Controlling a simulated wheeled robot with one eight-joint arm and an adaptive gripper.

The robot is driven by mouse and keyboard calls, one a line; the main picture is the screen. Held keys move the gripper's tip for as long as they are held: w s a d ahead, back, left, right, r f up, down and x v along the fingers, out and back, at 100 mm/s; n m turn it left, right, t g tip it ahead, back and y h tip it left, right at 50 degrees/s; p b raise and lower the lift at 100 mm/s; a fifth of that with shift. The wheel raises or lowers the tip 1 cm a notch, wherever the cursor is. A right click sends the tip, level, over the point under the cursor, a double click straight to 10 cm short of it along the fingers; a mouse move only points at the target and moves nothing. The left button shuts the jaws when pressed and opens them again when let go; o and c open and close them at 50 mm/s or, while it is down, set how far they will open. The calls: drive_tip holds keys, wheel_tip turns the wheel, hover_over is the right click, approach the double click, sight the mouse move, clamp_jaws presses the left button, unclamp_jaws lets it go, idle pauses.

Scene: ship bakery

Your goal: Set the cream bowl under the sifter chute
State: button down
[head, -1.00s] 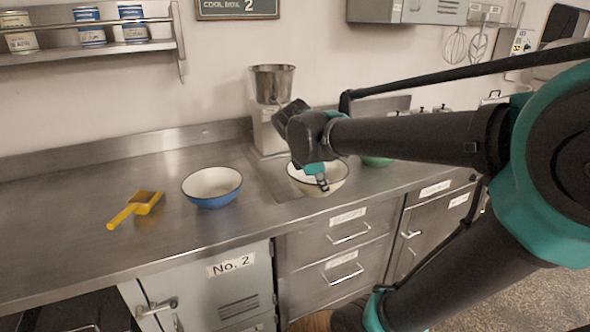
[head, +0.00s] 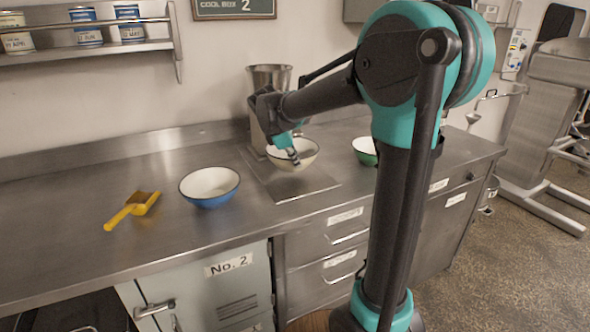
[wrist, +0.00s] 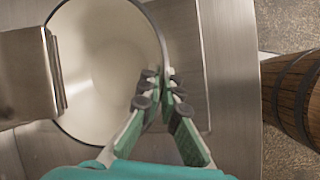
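The cream bowl (head: 303,147), with a dark rim, is at the foot of the sifter (head: 257,128), above or on its metal base plate; I cannot tell whether it touches. The sifter has a metal hopper on top. In the wrist view a metal part of the sifter (wrist: 22,80) overlaps the left edge of the bowl (wrist: 100,75). My gripper (head: 294,157) is at the bowl's front side. In the wrist view my gripper (wrist: 162,86) has one finger inside and one outside the right rim, closed on it. The chute opening is hidden.
A blue bowl (head: 210,187) and a yellow-handled brush (head: 133,209) are on the counter (head: 70,235) to the left. A green bowl (head: 364,151) is right of the sifter, partly behind my arm. The base plate (head: 300,186) is bare in front of the cream bowl.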

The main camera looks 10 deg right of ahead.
sight(295, 169)
drive_tip(key=shift+w+a+f, duration=0.15)
drive_tip(key=shift+w+a, duration=0.05)
drive_tip(key=shift+w, duration=0.35)
drive_tip(key=shift+s+f, duration=0.1)
drive_tip(key=shift+f, duration=1.5)
drive_tip(key=shift+f, duration=0.15)
drive_tip(key=c, duration=1.7)
unclamp_jaws()
drive_tip(key=v, duration=1.2)
